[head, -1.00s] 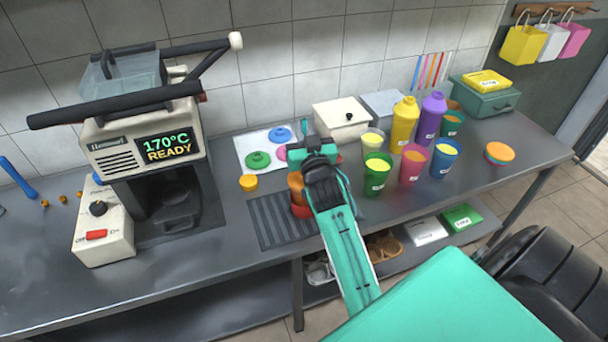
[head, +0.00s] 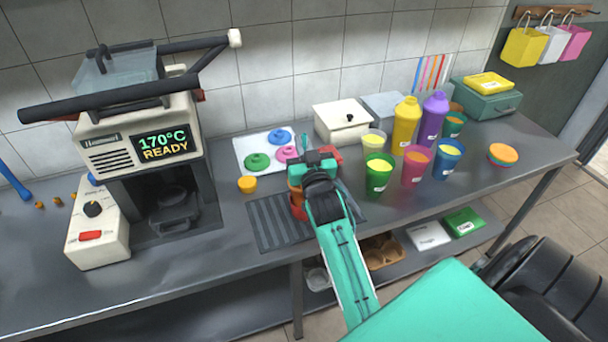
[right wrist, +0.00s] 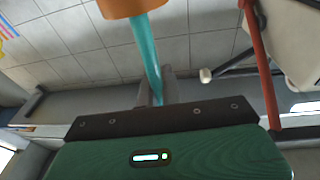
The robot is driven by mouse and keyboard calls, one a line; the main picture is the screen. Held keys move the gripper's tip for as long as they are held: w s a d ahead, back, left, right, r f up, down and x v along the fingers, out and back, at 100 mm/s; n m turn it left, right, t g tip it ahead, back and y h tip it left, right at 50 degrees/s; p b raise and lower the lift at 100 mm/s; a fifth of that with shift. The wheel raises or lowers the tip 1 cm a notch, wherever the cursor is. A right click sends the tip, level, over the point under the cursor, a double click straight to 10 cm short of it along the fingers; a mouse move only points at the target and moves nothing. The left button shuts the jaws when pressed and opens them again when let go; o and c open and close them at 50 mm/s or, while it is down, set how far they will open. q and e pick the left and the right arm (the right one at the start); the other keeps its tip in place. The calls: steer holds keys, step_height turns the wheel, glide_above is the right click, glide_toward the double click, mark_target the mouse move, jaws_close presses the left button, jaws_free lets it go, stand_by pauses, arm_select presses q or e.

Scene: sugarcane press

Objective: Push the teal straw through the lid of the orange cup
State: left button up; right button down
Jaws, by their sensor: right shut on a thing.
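My right gripper (head: 308,167) is shut on the teal straw (head: 304,142), whose upper end stands up above the jaws. In the right wrist view, which looks upside down, the straw (right wrist: 152,55) runs from between the jaws (right wrist: 158,92) to an orange surface (right wrist: 132,6), apparently the orange cup. I cannot tell whether the straw's tip only meets it or passes through. In the head view the orange cup (head: 297,198) stands directly below my right gripper, mostly hidden by it; its lid is not clearly seen. My left gripper is out of view.
Behind are a sheet with green (head: 257,162), blue and pink lids. Several filled cups stand to the right, the nearest green (head: 378,175). A press (head: 140,150) stands to the left. The counter front is clear.

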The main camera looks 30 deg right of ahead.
steer(key=shift+f, duration=0.55)
steer(key=shift+f+b, duration=0.2)
steer(key=shift+b, duration=0.2)
steer(key=shift+f+b, duration=0.45)
steer(key=shift+f, duration=0.35)
steer(key=c, duration=1.5)
jaws_free()
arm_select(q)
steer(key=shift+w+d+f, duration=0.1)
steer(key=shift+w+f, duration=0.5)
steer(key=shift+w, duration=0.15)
